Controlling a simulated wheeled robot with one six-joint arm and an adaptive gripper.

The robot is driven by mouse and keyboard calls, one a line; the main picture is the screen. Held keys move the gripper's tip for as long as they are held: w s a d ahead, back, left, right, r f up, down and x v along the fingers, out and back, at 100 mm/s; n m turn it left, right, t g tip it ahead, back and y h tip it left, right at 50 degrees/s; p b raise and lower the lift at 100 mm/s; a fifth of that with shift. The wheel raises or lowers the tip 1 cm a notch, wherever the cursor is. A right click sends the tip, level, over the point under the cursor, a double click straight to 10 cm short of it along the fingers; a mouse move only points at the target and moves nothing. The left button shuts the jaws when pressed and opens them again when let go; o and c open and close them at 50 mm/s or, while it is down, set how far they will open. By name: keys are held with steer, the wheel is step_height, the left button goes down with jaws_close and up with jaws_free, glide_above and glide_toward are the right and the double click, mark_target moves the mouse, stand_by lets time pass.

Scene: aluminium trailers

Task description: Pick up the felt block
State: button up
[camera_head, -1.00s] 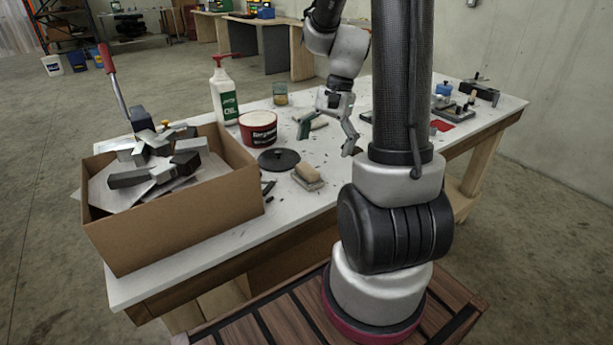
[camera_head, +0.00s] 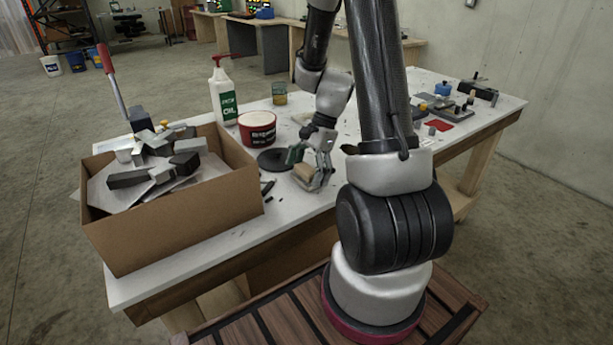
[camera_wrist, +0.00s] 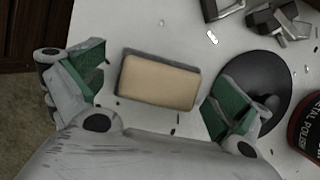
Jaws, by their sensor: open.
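The felt block (camera_wrist: 158,82) is a tan rectangular block with a grey layer showing along its edge. It lies on the white table, and in the wrist view it sits between the two green-padded fingers of my gripper (camera_wrist: 155,95). My gripper is open, with a gap on each side of the block. In the head view, my gripper (camera_head: 308,168) is low around the block (camera_head: 304,174), whose lower part is partly hidden by a finger. I cannot tell how high the fingertips are above the table.
A black round lid (camera_head: 272,160) lies close to the block. A red tin (camera_head: 258,128), an oil bottle (camera_head: 223,92) and a glass jar (camera_head: 279,93) stand behind. A cardboard box (camera_head: 180,225) of metal offcuts is at the left. The table's front edge is near.

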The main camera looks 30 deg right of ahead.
mark_target(307, 168)
steer(key=c, duration=1.1)
step_height(307, 168, up, 10)
steer(key=shift+r, duration=0.1)
steer(key=o, duration=0.4)
steer(key=shift+c, duration=0.9)
